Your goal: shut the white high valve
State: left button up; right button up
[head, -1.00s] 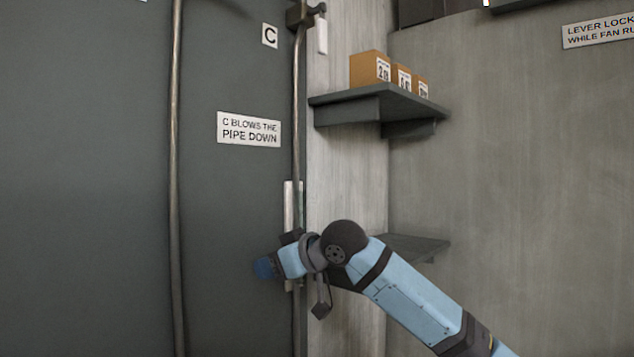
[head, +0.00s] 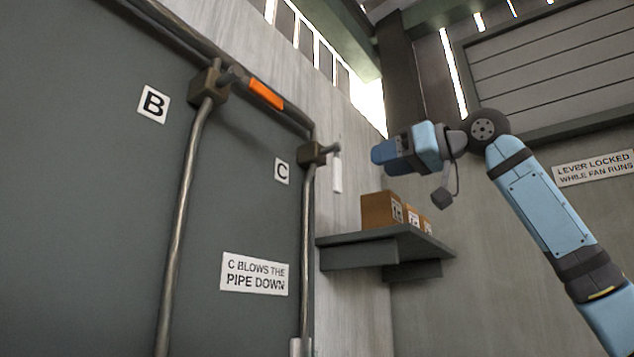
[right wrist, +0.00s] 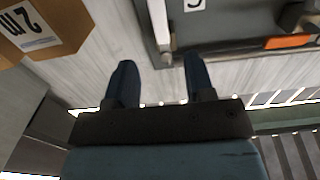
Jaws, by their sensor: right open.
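The white valve handle (head: 337,175) hangs down from the dark valve body (head: 312,153) beside label C, at the top of the right-hand pipe. It also shows between my fingers in the right wrist view (right wrist: 157,20), where the picture is upside down. My right gripper (head: 376,154) is raised just right of the handle in the head view, with a gap between them. Its two fingers (right wrist: 160,64) are apart and nothing is held. My left gripper is out of view.
An orange handle (head: 266,93) lies along the upper pipe by valve B (head: 208,86). A shelf (head: 375,250) with cardboard boxes (head: 381,211) is below my right gripper. A sign (head: 254,274) reads "C blows the pipe down".

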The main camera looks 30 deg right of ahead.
aim_at(339, 172)
jog(key=p+x, duration=0.1)
jog(key=x, duration=0.3)
jog(key=p+x, duration=0.1)
jog(key=x, duration=0.2)
jog(key=p+x, duration=0.1)
jog(key=x, duration=0.3)
jog(key=shift+w+a+r, duration=0.1)
jog(key=shift+w+r, duration=0.15)
jog(key=shift+r, duration=0.05)
jog(key=shift+x, duration=0.8)
jog(key=shift+f, duration=0.1)
jog(key=shift+c, duration=0.2)
grip_shut()
